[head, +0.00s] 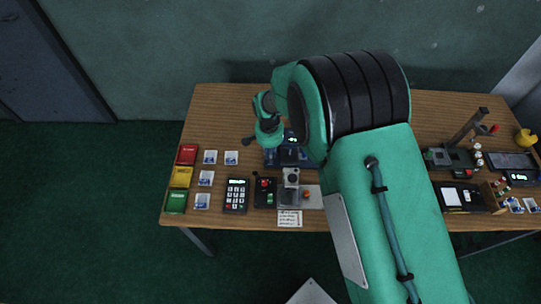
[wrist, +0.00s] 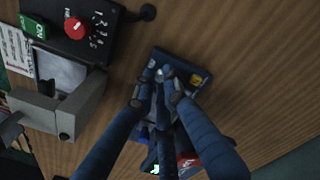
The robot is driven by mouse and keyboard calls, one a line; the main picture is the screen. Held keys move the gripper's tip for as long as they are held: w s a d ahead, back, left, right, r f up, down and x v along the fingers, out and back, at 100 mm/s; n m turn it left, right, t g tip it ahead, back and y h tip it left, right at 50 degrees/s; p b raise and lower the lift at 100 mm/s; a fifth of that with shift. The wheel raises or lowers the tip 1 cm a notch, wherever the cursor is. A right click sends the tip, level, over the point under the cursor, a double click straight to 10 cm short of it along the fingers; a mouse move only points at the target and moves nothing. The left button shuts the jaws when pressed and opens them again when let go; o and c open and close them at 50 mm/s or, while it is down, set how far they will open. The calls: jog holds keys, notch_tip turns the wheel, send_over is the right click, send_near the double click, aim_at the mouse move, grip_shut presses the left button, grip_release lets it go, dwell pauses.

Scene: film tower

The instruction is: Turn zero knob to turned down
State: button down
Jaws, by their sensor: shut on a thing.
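A dark blue instrument (head: 288,157) with a small lit green display stands at the back middle of the table, partly covered by my arm. In the wrist view its blue top (wrist: 192,74) shows beyond my fingers. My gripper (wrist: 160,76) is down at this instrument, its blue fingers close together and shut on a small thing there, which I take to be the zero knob. The fingers hide most of the knob, so its angle and markings cannot be read. A small pale round part shows between the fingertips. In the head view my arm hides the fingertips.
A black box with a red numbered dial (wrist: 75,28) and a green switch lies close by. A grey metal fixture (wrist: 65,95) stands next to it. A keypad (head: 236,195), coloured boxes (head: 181,177) and small cards lie left. More devices stand right. Bare wood (head: 222,112) shows at the back left.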

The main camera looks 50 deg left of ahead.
jog(key=shift+w+a, duration=0.1)
jog(key=c, duration=1.8)
grip_release()
jog(key=m+b, duration=0.2)
jog(key=m, duration=0.3)
jog(key=shift+f, duration=0.1)
jog(key=m+b, duration=0.3)
jog(key=m, duration=0.2)
notch_tip(320, 180, up, 14)
jog(key=p, duration=0.3)
jog(key=w+d+r+y+p, duration=0.1)
jog(key=w+d+r+p, duration=0.5)
jog(key=w+d+r, duration=0.3)
jog(key=shift+d+r+n+p, duration=0.3)
jog(key=shift+d+r+n, duration=0.1)
jog(key=shift+d+r, duration=1.6)
